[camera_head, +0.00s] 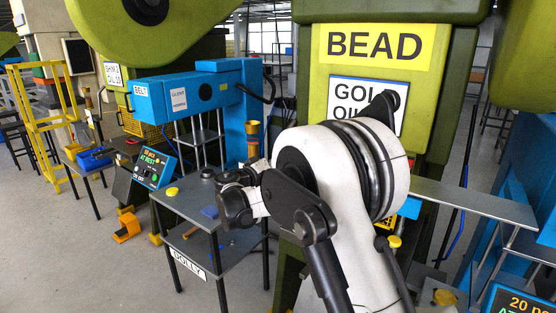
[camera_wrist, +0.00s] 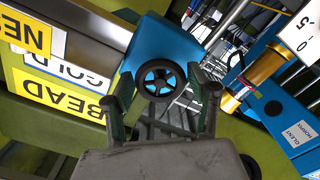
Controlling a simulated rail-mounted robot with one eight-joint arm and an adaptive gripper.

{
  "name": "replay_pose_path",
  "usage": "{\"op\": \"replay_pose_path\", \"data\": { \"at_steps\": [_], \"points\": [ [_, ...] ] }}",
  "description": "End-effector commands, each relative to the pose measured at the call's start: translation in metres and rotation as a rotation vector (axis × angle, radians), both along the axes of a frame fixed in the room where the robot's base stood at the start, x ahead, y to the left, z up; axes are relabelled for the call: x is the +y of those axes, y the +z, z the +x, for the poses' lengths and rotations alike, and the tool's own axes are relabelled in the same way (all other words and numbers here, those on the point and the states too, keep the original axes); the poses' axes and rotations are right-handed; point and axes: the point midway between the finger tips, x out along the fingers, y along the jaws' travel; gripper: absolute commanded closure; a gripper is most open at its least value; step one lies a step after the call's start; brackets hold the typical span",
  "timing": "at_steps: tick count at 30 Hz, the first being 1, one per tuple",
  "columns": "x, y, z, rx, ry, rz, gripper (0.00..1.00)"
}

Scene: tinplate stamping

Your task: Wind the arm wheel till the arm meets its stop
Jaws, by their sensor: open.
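A black handwheel (camera_wrist: 160,80) with a blue centre is on a blue housing (camera_wrist: 165,45) in the wrist view. I take it for the arm wheel, though no label on it is readable. My gripper (camera_wrist: 162,76) is open, with its two fingers left and right of the wheel in the picture. Whether the fingertips touch the rim I cannot tell. In the head view my white arm (camera_head: 345,190) reaches toward the bench and hides the wheel. I cannot make out the arm stop in either view.
A brass cylinder (camera_wrist: 255,78) stands right of my fingers, near a blue machine (camera_head: 190,95) labelled BELT. The green BEAD press (camera_head: 375,75) rises behind my arm. A grey table (camera_head: 190,190) labelled DOLLY and a grey shelf (camera_head: 470,200) flank my arm.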

Motion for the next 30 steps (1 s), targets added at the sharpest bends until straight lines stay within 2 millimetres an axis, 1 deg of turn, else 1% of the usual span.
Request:
{"op": "replay_pose_path", "data": {
  "at_steps": [6, 8, 12, 15, 23, 30],
  "points": [
    [0.0001, -0.0001, 0.0002, 0.000, 0.000, 0.000, 0.46],
    [0.0001, -0.0001, 0.0002, 0.000, 0.000, 0.000, 0.52],
    [0.0002, -0.0001, 0.0000, 0.000, 0.000, 0.000, 0.71],
    [0.0001, -0.0001, 0.0000, 0.000, 0.000, 0.000, 0.82],
    [0.0002, -0.0008, -0.0001, 0.015, 0.000, -0.025, 0.82],
    [0.0005, -0.0030, 0.0000, 0.081, 0.000, -0.130, 0.82]
  ]
}}
